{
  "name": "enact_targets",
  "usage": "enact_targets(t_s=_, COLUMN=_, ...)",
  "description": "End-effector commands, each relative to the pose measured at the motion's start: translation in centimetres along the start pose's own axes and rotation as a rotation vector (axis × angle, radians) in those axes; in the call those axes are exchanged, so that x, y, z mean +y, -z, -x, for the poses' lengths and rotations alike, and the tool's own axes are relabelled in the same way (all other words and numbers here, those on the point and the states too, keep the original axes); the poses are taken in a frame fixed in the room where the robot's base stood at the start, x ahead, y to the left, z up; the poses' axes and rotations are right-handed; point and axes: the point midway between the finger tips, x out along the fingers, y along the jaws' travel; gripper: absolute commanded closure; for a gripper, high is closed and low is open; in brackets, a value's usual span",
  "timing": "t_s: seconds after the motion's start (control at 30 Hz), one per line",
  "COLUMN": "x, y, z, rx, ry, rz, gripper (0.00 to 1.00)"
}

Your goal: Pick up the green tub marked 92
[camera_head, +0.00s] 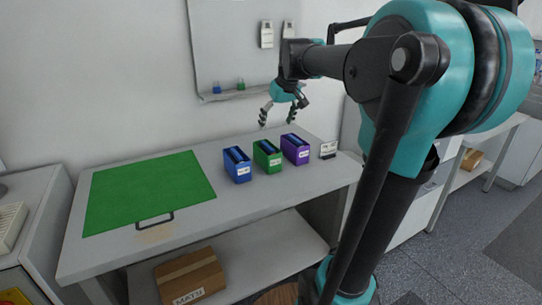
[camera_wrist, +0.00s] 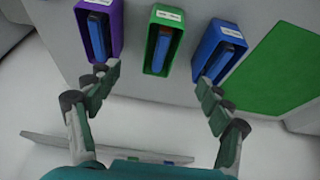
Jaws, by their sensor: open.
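A green tub (camera_head: 270,161) stands upright on the bench between a blue tub and a purple tub. It has a white label on its front, too small to read, and a dark blue block inside. The wrist view shows the green tub (camera_wrist: 150,52) from above, in the upper middle. My gripper (camera_head: 276,121) is open and empty, above and behind the row of tubs, near the wall. In the wrist view the spread fingers of my gripper (camera_wrist: 157,75) point toward the row, with the green tub between them in the picture. They appear apart from it.
The blue tub (camera_head: 239,174) and purple tub (camera_head: 299,155) stand close on either side. A green mat (camera_head: 145,190) covers the bench's left part. A wall ledge (camera_head: 222,97) holds small blue and green items. A small labelled object (camera_head: 328,150) stands right of the tubs.

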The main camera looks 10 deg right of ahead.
Motion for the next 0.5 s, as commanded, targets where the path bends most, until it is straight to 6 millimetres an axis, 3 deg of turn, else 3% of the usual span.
enact_targets(t_s=0.17, x=0.0, y=0.2, z=-2.0, rx=0.0, ry=0.001, rz=0.004, gripper=0.21)
enact_targets(t_s=0.5, x=0.0, y=0.2, z=-8.8, rx=0.0, ry=0.0, rz=0.003, gripper=0.21)
